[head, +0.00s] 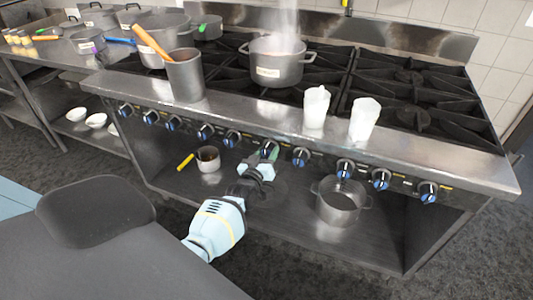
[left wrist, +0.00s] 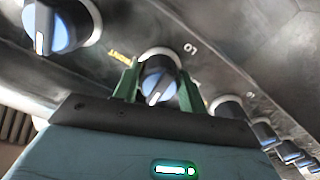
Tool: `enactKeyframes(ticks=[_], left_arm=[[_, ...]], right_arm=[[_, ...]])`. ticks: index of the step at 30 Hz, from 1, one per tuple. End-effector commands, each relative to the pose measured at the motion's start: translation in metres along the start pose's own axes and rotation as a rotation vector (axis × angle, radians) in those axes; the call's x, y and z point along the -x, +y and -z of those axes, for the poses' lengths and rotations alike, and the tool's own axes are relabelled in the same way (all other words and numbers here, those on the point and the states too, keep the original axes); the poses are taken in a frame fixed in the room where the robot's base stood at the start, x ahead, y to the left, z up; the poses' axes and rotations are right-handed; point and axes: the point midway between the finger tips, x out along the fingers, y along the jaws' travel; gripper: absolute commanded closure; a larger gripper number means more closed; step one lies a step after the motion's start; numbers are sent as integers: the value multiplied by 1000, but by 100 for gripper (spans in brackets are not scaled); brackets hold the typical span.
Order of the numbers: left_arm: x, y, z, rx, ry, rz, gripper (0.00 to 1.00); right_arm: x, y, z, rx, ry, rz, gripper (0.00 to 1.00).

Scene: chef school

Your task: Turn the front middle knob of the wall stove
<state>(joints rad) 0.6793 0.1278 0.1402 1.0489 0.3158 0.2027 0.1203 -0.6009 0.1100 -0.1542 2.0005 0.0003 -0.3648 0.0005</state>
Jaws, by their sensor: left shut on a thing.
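The wall stove (head: 430,165) has a steel front edge with a row of several black-and-blue knobs under it. My left gripper (head: 265,162) reaches up to a knob (head: 269,147) near the middle of the row. In the left wrist view the green fingers of my left gripper (left wrist: 158,85) stand on both sides of this knob (left wrist: 157,78) and are shut on it. The knob's white mark points down and slightly left there. In the head view the gripper partly hides the knob. My right gripper is not in view.
Neighbouring knobs sit close by at the left (head: 232,139) and right (head: 300,157). A steaming pot (head: 276,70) is on the burners. Two white cups (head: 316,108) and a steel container (head: 186,78) stand on the front ledge. A pot (head: 340,205) is on the shelf below.

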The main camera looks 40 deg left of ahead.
Motion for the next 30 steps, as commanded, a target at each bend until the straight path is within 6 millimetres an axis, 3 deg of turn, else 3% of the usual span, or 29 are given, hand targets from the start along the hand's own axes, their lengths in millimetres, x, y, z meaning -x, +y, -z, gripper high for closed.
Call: enactKeyframes(ticks=[23, 24, 28, 30], left_arm=[[0, 0, 1, -109, 1, 0, 81], [0, 0, 1, -109, 1, 0, 56], [0, 0, 1, -108, 1, 0, 39], [0, 0, 0, -108, 1, 0, 37]], right_arm=[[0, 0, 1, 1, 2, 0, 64], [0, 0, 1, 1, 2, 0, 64], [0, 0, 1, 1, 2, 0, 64], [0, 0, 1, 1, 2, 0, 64]])
